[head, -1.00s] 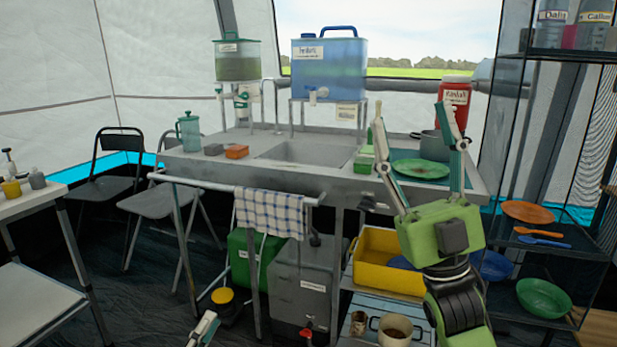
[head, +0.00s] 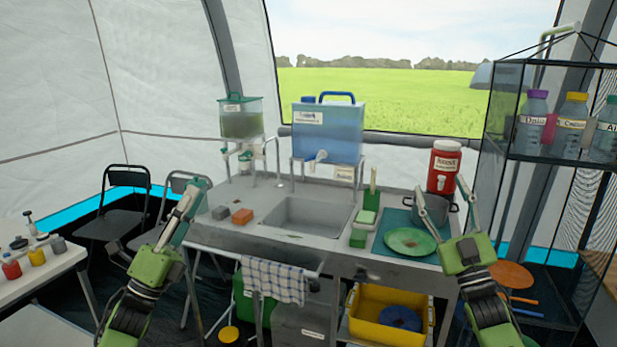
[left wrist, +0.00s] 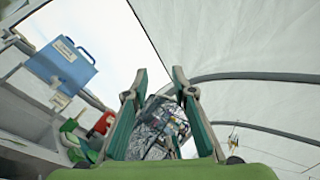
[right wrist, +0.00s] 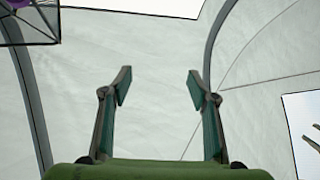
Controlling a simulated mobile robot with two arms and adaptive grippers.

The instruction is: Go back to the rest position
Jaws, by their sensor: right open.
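My left gripper (head: 192,203) is raised in front of the left end of the sink counter, pointing up. In the left wrist view its two fingers (left wrist: 160,85) stand apart with a gap between them. A grey, patterned patch shows through that gap, and I cannot make out what it is. My right gripper (head: 446,205) is raised at the right end of the counter, pointing up. Its fingers (right wrist: 159,85) are wide apart and empty in the right wrist view, with only tent wall behind.
The sink counter (head: 255,232) carries a blue water container (head: 335,133), a red dispenser (head: 443,168), a pot (head: 433,208) and a green plate (head: 410,241). A wire shelf (head: 545,170) stands close on the right. A side table (head: 50,268) is at left.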

